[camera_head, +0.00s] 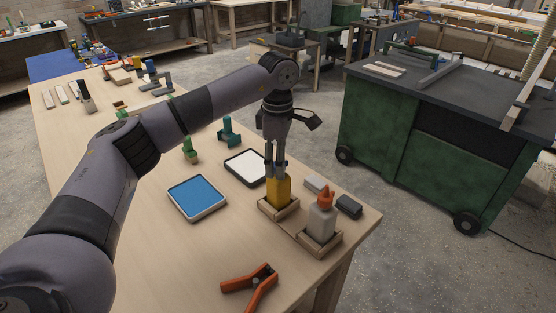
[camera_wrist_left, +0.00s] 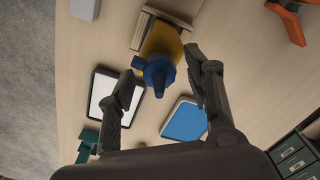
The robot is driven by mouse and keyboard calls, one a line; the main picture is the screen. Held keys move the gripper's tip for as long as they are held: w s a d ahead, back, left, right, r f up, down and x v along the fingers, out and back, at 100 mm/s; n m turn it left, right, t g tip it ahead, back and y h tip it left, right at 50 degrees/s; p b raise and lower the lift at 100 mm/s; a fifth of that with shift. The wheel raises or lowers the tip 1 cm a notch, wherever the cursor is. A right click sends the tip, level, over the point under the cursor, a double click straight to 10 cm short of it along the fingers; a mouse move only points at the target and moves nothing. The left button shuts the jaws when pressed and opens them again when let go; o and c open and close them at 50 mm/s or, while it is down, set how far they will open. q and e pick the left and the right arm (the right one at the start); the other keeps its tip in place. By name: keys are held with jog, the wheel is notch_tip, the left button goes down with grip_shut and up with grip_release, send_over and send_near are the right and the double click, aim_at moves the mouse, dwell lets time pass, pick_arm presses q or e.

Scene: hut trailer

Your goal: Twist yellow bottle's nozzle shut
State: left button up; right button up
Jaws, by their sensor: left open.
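The yellow bottle (camera_head: 279,191) stands upright in a small wooden holder (camera_head: 267,209) near the right end of the table. In the left wrist view, the bottle's yellow body (camera_wrist_left: 163,40) and blue nozzle (camera_wrist_left: 158,73) show from above. My left gripper (camera_head: 276,167) points down over the bottle; in the left wrist view, its open fingers (camera_wrist_left: 163,78) are on either side of the blue nozzle, with gaps visible. In the head view, the gripper hides the nozzle. My right gripper is in neither view.
A whitish bottle with an orange nozzle (camera_head: 321,217) stands in a neighbouring wooden holder. A blue-topped tray (camera_head: 197,196), a white-topped tray (camera_head: 246,166), a dark block (camera_head: 348,206) and an orange clamp (camera_head: 252,287) lie close by. The table's right edge is near.

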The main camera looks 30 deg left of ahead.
pick_arm(q)
notch_tip(320, 180, up, 12)
dwell(0.5)
